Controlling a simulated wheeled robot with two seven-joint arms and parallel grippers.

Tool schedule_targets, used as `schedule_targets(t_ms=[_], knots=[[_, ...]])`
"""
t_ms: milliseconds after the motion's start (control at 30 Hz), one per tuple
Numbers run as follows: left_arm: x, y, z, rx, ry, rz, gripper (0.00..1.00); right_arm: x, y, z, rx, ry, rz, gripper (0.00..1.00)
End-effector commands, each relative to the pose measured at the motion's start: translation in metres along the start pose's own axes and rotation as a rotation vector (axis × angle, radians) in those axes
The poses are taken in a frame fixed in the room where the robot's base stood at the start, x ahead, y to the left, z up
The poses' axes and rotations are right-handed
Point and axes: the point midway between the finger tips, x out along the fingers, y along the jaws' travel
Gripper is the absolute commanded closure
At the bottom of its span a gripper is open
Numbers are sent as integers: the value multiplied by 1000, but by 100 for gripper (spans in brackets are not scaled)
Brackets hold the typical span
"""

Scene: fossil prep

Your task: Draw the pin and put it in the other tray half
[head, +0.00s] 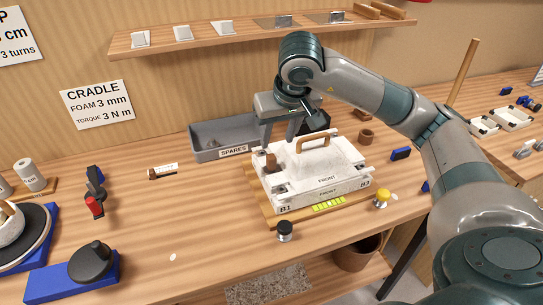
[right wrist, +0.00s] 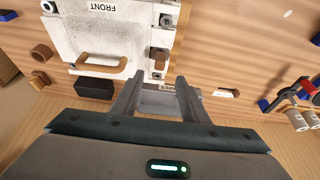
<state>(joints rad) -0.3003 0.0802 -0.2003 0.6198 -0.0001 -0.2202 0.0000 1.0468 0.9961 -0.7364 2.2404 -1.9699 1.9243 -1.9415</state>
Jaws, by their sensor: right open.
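A white case (head: 318,178) with a brown handle (head: 314,141) and FRONT labels sits on a wooden board. A short brown pin-like piece (head: 271,162) stands upright at its back left corner; a brown piece also shows at the case's edge in the right wrist view (right wrist: 160,56). I cannot tell for sure that it is the pin. My right gripper (head: 279,136) is open and empty, above and behind that corner; its fingers (right wrist: 157,98) are apart in the right wrist view. A small white two-part tray (head: 511,119) lies at the far right. My left gripper is not in view.
A grey SPARES bin (head: 210,138) stands behind the case. A black knob (head: 285,231) and a yellow knob (head: 382,198) stand in front of it. The table's front left-centre is mostly clear.

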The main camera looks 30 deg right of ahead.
Motion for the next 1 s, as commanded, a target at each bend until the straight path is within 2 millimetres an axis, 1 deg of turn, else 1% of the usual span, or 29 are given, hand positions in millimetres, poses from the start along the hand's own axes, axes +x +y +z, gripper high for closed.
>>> schedule_targets(t_ms=[33,400,600,800,1000], knots=[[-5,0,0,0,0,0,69,8,1,0,0,-5,2,59],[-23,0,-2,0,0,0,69,68,0,0,0,-5,1,59],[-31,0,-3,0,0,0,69,97,0,0,0,-3,1,59],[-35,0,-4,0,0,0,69,115,0,0,0,-1,0,59],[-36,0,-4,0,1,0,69,120,0,0,-1,0,0,59]])
